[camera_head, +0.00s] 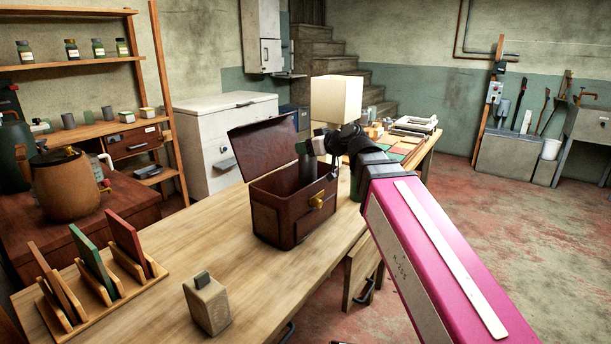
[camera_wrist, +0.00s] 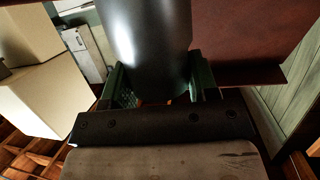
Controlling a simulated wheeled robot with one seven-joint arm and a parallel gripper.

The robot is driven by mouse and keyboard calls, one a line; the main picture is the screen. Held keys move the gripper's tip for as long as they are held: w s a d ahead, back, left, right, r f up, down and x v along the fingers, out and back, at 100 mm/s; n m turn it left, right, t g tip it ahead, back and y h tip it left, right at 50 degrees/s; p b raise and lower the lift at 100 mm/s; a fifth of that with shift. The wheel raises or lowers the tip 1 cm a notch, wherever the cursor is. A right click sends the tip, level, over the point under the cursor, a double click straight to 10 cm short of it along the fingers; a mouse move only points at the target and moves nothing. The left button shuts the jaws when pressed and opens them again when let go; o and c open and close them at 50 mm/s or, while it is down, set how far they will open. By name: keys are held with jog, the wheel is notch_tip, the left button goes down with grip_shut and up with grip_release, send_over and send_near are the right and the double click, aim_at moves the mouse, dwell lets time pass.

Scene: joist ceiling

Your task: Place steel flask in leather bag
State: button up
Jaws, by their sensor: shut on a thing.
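The leather bag (camera_head: 282,222) is a dark red-brown box with a brass clasp, standing on the wooden table with its lid (camera_head: 262,148) raised. My gripper (camera_head: 312,147) is over the bag's opening, shut on the steel flask. The flask (camera_head: 307,168) is a grey cylinder that hangs down at the opening, its lower end hidden by the bag's front wall. In the wrist view the flask (camera_wrist: 148,45) is a smooth dark grey cylinder between the green fingers. I cannot tell whether it touches the bag's floor.
A cream block-shaped lamp (camera_head: 336,98) stands just behind my gripper. On the table are a small beige speaker-like box (camera_head: 207,303) and a wooden rack (camera_head: 92,290) with upright boards. Table space left of the bag is clear. Papers (camera_head: 414,125) lie at the far end.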

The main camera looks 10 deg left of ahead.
aim_at(315, 167)
jog(key=shift+f, duration=3.6)
